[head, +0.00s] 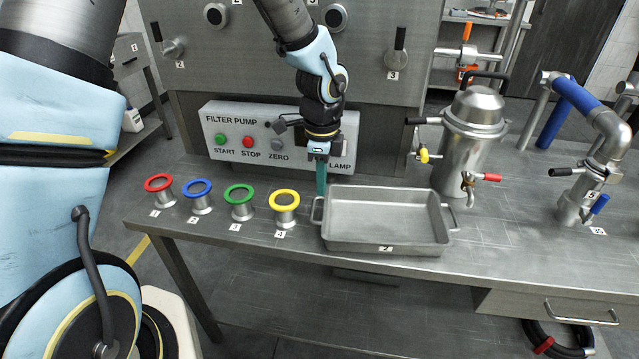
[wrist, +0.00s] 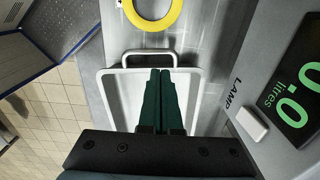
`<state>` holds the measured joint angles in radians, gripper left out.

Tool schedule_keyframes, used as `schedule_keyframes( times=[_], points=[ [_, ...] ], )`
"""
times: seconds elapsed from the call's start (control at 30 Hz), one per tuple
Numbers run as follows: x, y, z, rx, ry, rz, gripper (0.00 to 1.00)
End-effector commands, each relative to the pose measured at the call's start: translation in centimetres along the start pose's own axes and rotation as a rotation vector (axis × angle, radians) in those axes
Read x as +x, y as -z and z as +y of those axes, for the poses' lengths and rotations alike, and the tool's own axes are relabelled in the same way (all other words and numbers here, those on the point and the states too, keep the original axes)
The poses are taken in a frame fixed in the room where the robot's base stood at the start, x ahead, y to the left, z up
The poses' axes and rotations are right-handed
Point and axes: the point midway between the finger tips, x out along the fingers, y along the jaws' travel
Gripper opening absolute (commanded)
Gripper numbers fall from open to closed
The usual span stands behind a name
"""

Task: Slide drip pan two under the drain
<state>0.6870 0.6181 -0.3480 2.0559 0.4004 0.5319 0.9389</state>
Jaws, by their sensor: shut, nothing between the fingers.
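The drip pan marked 2 (head: 420,243) is a grey rectangular metal tray with a loop handle at each end. It lies flat on the steel bench, left of the steel vessel (head: 462,150). The vessel's low drain tap (head: 469,188) has a red handle and overhangs the bench just beyond the pan's right end. My gripper (head: 321,193) points down at the pan's back left corner, its teal fingers shut and empty. In the wrist view the fingers cover part of the pan (wrist: 193,88), with tips near its left handle (wrist: 150,56). I cannot tell whether they touch it.
Red, blue, green and yellow rings (head: 284,199) on stands line the bench left of the pan. The filter pump panel (head: 225,120) stands close behind my gripper. A pipe with a blue-handled valve (head: 595,206) stands at the right. Bench between vessel and pipe is clear.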

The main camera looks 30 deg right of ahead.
Motion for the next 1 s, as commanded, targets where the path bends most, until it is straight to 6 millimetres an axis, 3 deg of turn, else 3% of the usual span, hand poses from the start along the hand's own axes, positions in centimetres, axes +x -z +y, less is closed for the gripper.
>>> schedule_keyframes(
  times=[0.2, 0.43, 0.9, 1.0],
  points=[
    [4.0, 0.0, 0.1, -0.003, -0.005, 0.0, 0.0],
    [6.9, -0.1, 0.1, -0.005, -0.002, 0.0, 0.0],
    [7.6, 0.0, 0.0, -0.006, 0.0, 0.001, 0.0],
    [7.7, 0.8, 0.0, -0.004, 0.001, 0.001, 0.0]
  ],
)
